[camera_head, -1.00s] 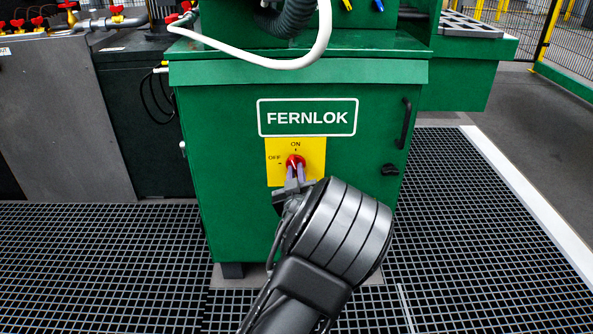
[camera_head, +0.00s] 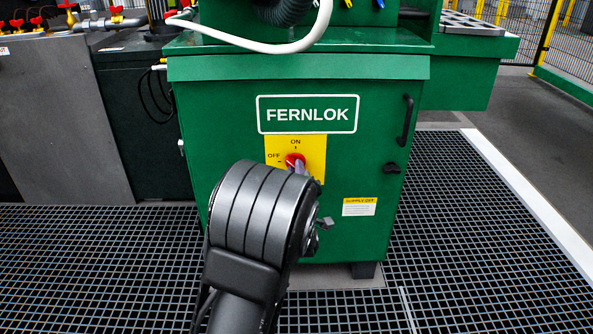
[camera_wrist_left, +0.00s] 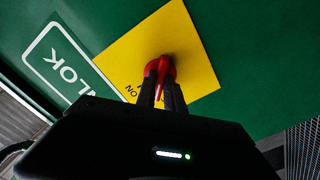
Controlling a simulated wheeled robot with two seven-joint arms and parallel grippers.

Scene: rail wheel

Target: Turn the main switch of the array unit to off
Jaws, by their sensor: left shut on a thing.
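The main switch (camera_head: 293,159) is a red rotary knob on a yellow plate (camera_head: 318,150) on the front of the green FERNLOK cabinet. The plate reads ON above the knob and OFF to its left. My left gripper (camera_head: 301,168) is at the knob, its wrist covering the plate's lower part. In the left wrist view, the gripper's two fingers (camera_wrist_left: 161,93) are closed on either side of the red switch handle (camera_wrist_left: 161,70). The plate looks tilted there. I cannot tell exactly which mark the handle points at. My right gripper is not in view.
A black door handle (camera_head: 404,122) and a small black latch (camera_head: 391,168) are on the cabinet's right side. A yellow-and-white SUPPLY OFF label (camera_head: 359,206) is below them. A white hose (camera_head: 255,45) hangs above. Grating floor (camera_head: 470,240) lies clear to the right.

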